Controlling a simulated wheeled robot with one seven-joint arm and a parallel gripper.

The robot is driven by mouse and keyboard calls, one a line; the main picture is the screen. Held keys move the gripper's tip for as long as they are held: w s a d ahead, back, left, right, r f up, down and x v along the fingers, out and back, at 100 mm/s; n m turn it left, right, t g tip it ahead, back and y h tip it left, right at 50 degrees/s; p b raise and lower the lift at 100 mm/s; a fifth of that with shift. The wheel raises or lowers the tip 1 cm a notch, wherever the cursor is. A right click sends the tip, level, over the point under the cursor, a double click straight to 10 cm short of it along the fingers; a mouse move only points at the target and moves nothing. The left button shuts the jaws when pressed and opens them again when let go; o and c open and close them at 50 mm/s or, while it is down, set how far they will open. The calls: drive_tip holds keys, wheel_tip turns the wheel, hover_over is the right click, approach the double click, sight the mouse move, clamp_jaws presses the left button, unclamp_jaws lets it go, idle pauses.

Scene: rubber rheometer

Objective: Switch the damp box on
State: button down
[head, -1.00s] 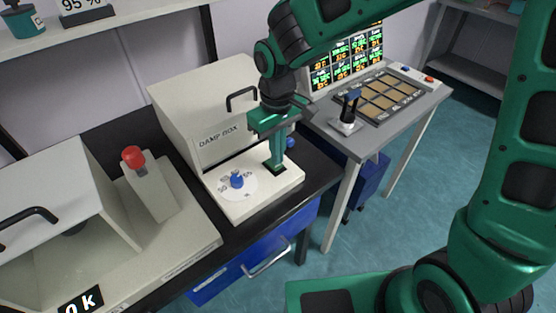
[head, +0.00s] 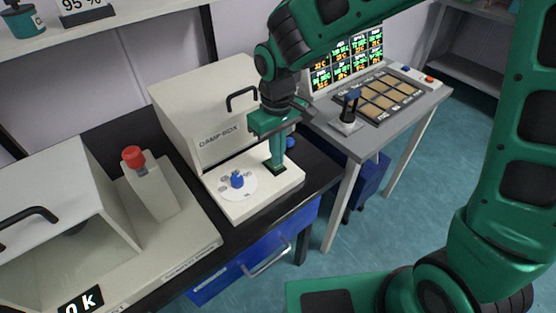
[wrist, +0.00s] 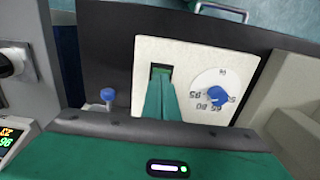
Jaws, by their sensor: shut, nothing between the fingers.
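The damp box (head: 196,118) is a cream box with a handle and the label DAMP BOX, standing on the black bench. Its low front panel (head: 231,207) carries a blue knob (head: 237,180) on a white dial. The panel also shows in the wrist view (wrist: 194,107), with the blue knob (wrist: 216,95) at its right. A dark, green-tinged rocker switch (wrist: 160,71) sits left of the dial there. My gripper (head: 276,170) is shut and empty, pointing down at the switch. The fingertips (wrist: 160,82) are at the switch's edge and hide part of it; I cannot tell whether they touch.
A device with a red knob (head: 133,157) stands left of the damp box. A blue knob on a stem (wrist: 108,95) is beside the panel. The grey table (head: 366,142) at right holds a stamp-like tool (head: 348,112), a sample tray and a screen.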

drive_tip(key=shift+f, duration=0.4)
idle(0.3)
wheel_tip(320, 180, up, 7)
idle(0.8)
idle(0.4)
